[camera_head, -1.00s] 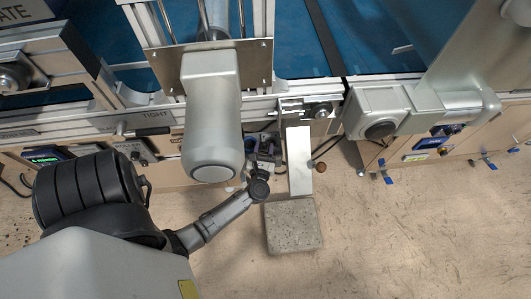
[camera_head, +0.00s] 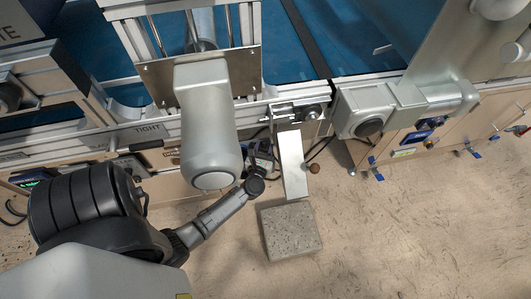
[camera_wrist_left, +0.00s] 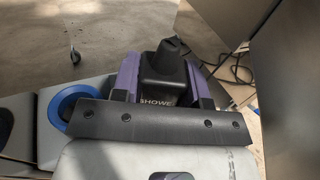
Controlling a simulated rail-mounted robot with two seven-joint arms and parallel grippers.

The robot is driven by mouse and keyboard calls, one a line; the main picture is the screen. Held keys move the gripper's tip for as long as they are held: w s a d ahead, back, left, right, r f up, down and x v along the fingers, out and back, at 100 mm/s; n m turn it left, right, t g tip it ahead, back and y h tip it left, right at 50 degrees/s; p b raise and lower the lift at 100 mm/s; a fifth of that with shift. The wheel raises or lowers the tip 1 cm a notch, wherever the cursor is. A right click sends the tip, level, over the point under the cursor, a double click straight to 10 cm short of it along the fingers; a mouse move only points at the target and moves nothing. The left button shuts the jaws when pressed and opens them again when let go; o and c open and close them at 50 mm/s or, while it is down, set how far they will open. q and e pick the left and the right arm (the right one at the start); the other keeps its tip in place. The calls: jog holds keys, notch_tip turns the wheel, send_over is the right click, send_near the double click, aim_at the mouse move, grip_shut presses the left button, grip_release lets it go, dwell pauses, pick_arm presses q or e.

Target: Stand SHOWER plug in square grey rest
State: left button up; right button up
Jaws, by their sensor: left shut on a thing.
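My left gripper (camera_head: 262,158) is low beside the machine front in the head view, just left of a pale metal plate. In the left wrist view its purple fingers (camera_wrist_left: 158,78) are shut on a black plug (camera_wrist_left: 166,68). The plug has a narrower, tapered end pointing away from the gripper, and white letters reading "SHOWE", the rest cut off by the gripper's dark edge. In the head view the plug is too small and covered to make out. I cannot pick out the square grey rest with certainty. My right gripper is not in view.
The pale metal plate (camera_head: 293,164) and a small brown knob (camera_head: 314,168) are right of my gripper. A speckled grey square block (camera_head: 290,231) lies below it on open floor. A blue ring (camera_wrist_left: 66,108) sits left of the fingers in the left wrist view.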

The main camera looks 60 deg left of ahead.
pick_arm(q)
jog(key=shift+w+a, duration=0.4)
jog(key=shift+a, duration=0.35)
jog(key=shift+w+a, duration=0.2)
jog(key=shift+a, duration=0.85)
jog(key=shift+w+a, duration=0.2)
jog(key=shift+a, duration=0.1)
jog(key=shift+b, duration=0.3)
jog(key=shift+f+b, duration=0.7)
jog(key=shift+f+b, duration=0.35)
jog(key=shift+f, duration=0.05)
jog(key=shift+f+b, duration=0.2)
jog(key=shift+b, duration=0.1)
